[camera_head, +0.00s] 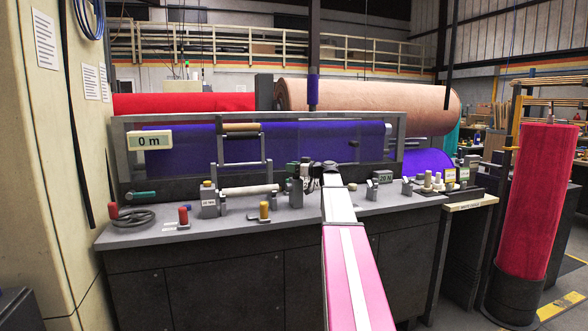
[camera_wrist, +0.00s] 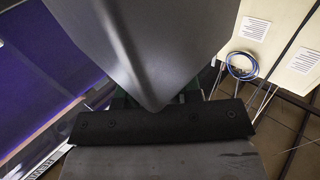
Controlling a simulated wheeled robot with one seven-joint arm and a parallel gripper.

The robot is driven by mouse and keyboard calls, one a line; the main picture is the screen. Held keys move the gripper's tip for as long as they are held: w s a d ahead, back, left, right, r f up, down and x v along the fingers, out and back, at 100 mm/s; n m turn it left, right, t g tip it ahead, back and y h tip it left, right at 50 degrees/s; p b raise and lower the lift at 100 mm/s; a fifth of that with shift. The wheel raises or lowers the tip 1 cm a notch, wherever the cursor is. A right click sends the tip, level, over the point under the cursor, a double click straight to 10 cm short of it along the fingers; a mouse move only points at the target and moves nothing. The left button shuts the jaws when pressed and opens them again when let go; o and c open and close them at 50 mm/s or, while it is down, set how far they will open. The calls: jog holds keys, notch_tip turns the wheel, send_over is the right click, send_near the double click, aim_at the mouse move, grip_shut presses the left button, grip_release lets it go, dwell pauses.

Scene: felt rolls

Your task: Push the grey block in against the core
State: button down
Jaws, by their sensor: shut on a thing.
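A pale core (camera_head: 249,190) lies level above the grey bench top, with a grey labelled support (camera_head: 208,199) at its left end. A small grey block (camera_head: 296,190) stands a little to the right of the core's right end; a gap appears to show between them. My gripper (camera_head: 304,178) is at this block, shut on it as far as I can tell. My arm hides the bench just right of it. In the wrist view a large dark grey shape and a black bar cover the middle, so the fingertips and the block's contact are hidden.
A purple felt roll (camera_head: 280,142) lies behind, with a "0 m" display (camera_head: 150,141) at its left. A dark cable coil (camera_head: 133,218) lies at left. Small posts (camera_head: 430,183) stand at right.

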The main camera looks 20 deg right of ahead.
jog(key=a, duration=0.5)
jog(key=c, duration=0.8)
grip_release()
jog(key=shift+a, duration=0.15)
jog(key=shift+s, duration=0.1)
jog(key=v, duration=1)
jog(key=shift+s+d, duration=0.2)
jog(key=shift+d, duration=0.1)
